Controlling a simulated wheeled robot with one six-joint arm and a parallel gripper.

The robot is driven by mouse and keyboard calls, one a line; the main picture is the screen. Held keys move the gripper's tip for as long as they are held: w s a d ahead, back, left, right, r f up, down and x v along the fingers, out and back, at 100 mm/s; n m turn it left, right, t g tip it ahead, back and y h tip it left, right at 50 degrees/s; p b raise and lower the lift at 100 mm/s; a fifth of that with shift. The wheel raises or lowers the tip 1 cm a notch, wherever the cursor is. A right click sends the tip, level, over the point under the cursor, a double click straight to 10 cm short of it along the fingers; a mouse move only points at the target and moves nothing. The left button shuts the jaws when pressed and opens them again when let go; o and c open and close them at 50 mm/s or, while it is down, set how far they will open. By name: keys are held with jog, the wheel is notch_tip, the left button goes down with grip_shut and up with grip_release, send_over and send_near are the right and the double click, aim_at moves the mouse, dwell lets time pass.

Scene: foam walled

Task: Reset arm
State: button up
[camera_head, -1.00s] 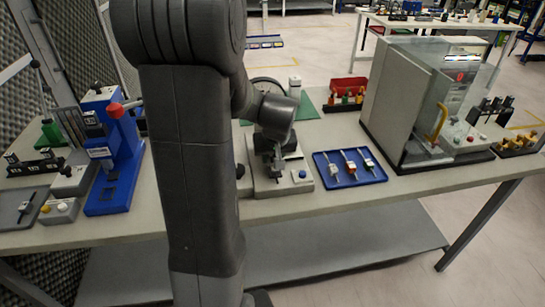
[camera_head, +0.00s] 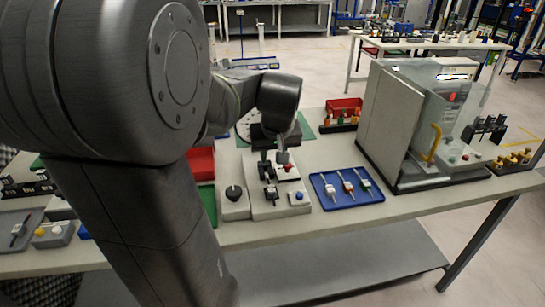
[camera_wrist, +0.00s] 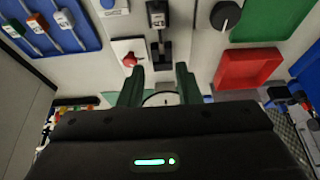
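My gripper (camera_wrist: 158,88) shows in the wrist view with its two dark green fingers apart and nothing between them. In the head view my arm fills the left side and reaches right, with the wrist over the bench (camera_head: 330,225). There the gripper is seen only partly, above a grey fixture (camera_head: 265,208) with a red button, a blue button and a black clamp-like part. The fixture's red button (camera_wrist: 130,60) and black part (camera_wrist: 158,20) lie just beyond the fingers in the wrist view. I cannot tell the exact gap to the fixture.
A blue tray (camera_head: 318,188) with three small tools lies right of the fixture. A grey machine with a clear guard (camera_head: 425,125) stands farther right. A red bin (camera_head: 343,105) is behind. A black knob box (camera_head: 234,203) sits left of the fixture. Open air lies above the tray.

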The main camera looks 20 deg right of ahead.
aim_at(269, 182)
jog(key=shift+f, duration=0.1)
jog(key=x, duration=1.3)
jog(key=shift+w+f, duration=0.2)
jog(key=shift+f, duration=0.1)
jog(key=shift+d+r, duration=0.1)
jog(key=shift+r, duration=0.1)
